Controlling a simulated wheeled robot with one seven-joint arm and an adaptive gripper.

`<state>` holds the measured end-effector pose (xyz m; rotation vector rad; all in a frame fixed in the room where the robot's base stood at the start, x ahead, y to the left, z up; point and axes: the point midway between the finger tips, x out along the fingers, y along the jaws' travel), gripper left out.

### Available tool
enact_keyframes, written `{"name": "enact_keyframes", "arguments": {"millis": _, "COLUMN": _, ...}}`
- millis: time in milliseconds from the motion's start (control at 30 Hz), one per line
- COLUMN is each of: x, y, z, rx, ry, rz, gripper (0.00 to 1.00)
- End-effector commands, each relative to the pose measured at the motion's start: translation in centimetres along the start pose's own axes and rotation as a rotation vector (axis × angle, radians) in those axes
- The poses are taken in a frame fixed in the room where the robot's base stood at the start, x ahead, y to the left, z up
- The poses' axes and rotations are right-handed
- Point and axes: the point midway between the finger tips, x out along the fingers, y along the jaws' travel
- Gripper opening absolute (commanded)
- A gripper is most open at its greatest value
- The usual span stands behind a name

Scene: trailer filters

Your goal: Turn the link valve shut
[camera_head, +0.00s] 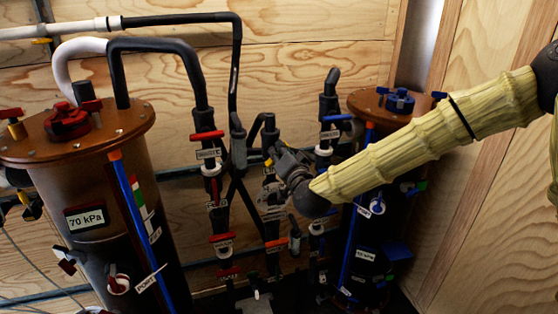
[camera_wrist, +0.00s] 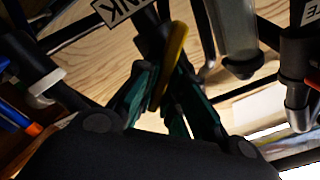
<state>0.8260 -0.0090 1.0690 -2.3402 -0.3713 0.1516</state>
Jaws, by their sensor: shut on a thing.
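The link valve's yellow lever (camera_wrist: 174,55) runs up the middle of the wrist view, slightly tilted. A white label (camera_wrist: 118,10) ending in "NK" is beside it at the top. My gripper (camera_wrist: 167,82) has its green-padded fingers on both sides of the lever, shut on it. In the head view, my gripper (camera_head: 282,163) reaches in from the right to the pipework between the two tanks. Only a small bit of yellow (camera_head: 268,162) shows there. My gripper and wrist hide most of the valve body in that view.
A brown-topped tank (camera_head: 80,135) with a "70 kPa" label stands at left. Another tank (camera_head: 375,105) with a blue cap stands at right, behind my arm. Red-handled valves (camera_head: 207,135) and a blue-handled valve (camera_head: 337,118) sit close by on vertical pipes. Black hoses crowd the space.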

Motion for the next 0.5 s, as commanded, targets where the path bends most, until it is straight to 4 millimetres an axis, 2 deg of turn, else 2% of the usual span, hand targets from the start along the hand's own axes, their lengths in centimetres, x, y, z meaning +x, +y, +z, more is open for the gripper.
{"name": "enact_keyframes", "arguments": {"millis": 33, "x": 0.0, "y": 0.53, "z": 0.23, "rx": 0.047, "ry": 0.002, "rz": 0.002, "gripper": 0.0}}
{"name": "enact_keyframes", "arguments": {"millis": 500, "x": 0.0, "y": 0.99, "z": 0.36, "rx": 0.483, "ry": 0.002, "rz": 0.0, "gripper": 0.0}}
